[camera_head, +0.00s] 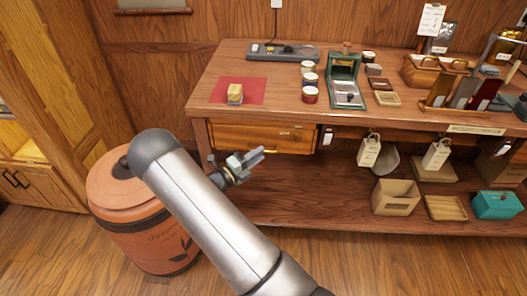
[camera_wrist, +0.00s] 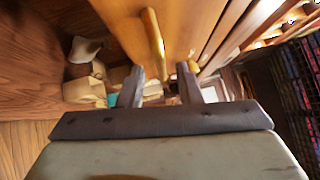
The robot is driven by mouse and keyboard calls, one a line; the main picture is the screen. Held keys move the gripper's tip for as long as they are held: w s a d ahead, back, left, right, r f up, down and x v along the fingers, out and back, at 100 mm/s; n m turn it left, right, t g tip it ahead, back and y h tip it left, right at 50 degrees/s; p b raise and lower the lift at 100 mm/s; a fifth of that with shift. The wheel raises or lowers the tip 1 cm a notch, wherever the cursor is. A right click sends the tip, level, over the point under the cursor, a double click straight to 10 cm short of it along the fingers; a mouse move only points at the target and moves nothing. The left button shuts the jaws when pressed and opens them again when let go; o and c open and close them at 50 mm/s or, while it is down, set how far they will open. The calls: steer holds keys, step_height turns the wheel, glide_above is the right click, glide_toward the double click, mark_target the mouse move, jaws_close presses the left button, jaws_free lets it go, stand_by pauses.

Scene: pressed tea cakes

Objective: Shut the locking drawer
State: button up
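The wooden drawer (camera_head: 262,136) is under the left part of the table top. Its front (camera_wrist: 188,22) fills the upper middle of the wrist view, with a long brass handle (camera_wrist: 153,32) on it. A small brass piece (camera_wrist: 194,66) shows near the right fingertip; I cannot tell if it is the lock. My gripper (camera_head: 256,159) is in front of and just below the drawer. In the wrist view its two fingers (camera_wrist: 163,85) are apart with nothing held between them. I cannot tell how far the drawer stands out.
A terracotta bin (camera_head: 150,232) stands left of my arm. A red cloth (camera_head: 225,91) with a small block lies on the table above the drawer. Tags hang right of the drawer, and the lower shelf (camera_head: 310,206) holds boxes on its right. Floor in front is clear.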

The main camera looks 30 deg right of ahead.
steer(key=s+a+f, duration=0.1)
steer(key=s+a, duration=0.1)
steer(key=a, duration=1.1)
steer(key=shift+a+f, duration=0.2)
steer(key=shift+a, duration=0.2)
steer(key=shift+s, duration=0.1)
